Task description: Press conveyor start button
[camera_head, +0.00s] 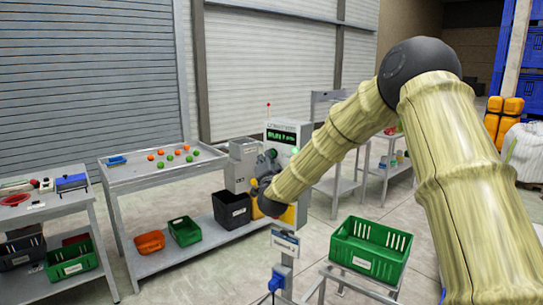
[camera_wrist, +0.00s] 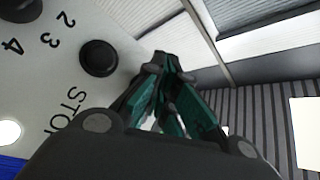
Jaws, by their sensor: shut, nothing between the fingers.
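In the wrist view a pale control panel (camera_wrist: 95,115) fills the left side. It carries the marks 2, 3, 4 and the letters STO, with the rest of that word hidden behind my gripper. A black round knob or button (camera_wrist: 99,57) sits near the middle, and a pale round button (camera_wrist: 9,132) is at the left edge. I see no label reading start. My gripper (camera_wrist: 160,62) is shut and empty, its tips beside the black round part; I cannot tell whether they touch the panel. In the head view a machine with a green display (camera_head: 284,138) stands behind my arm.
A sorting table (camera_head: 125,180) with orange and green balls stands left of the machine. A black bin (camera_head: 232,209) sits on its lower shelf. A green crate (camera_head: 370,250) on a stand is at front right. A small sign post (camera_head: 285,245) stands in front of the machine.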

